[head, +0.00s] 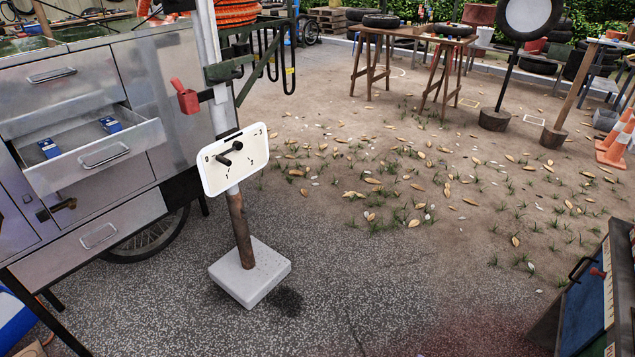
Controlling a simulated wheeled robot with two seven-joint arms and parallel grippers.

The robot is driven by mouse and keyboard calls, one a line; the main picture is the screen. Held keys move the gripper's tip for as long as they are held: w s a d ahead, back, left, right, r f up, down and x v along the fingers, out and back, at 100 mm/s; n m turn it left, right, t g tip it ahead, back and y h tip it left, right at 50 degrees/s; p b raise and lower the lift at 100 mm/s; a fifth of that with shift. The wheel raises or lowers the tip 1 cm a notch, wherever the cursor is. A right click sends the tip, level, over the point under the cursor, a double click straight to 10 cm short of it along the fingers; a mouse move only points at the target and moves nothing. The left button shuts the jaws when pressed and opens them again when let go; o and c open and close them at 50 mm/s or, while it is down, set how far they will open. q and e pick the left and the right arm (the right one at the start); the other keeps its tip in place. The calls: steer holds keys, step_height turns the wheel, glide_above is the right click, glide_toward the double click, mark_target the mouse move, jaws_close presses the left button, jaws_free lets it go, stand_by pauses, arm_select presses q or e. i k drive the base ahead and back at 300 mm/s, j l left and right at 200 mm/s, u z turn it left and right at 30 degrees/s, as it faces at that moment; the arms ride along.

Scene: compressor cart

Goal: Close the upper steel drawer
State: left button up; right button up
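A steel cabinet on a wheeled cart fills the left of the head view. One steel drawer (138,144) is pulled out, with its bar handle on the front. Two small blue items lie in it, one at the left (48,149) and one farther back (110,125). Above it is a drawer front with a handle (52,75), which looks shut. Below is another drawer front (125,220), which also looks shut. Neither of my grippers is in view.
A white panel with black pegs (254,161) stands on a post with a square base (250,272), just right of the open drawer. A blue cabinet (585,310) stands at the lower right.

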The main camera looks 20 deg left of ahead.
mark_target(86, 149)
steer(key=u, duration=1.65)
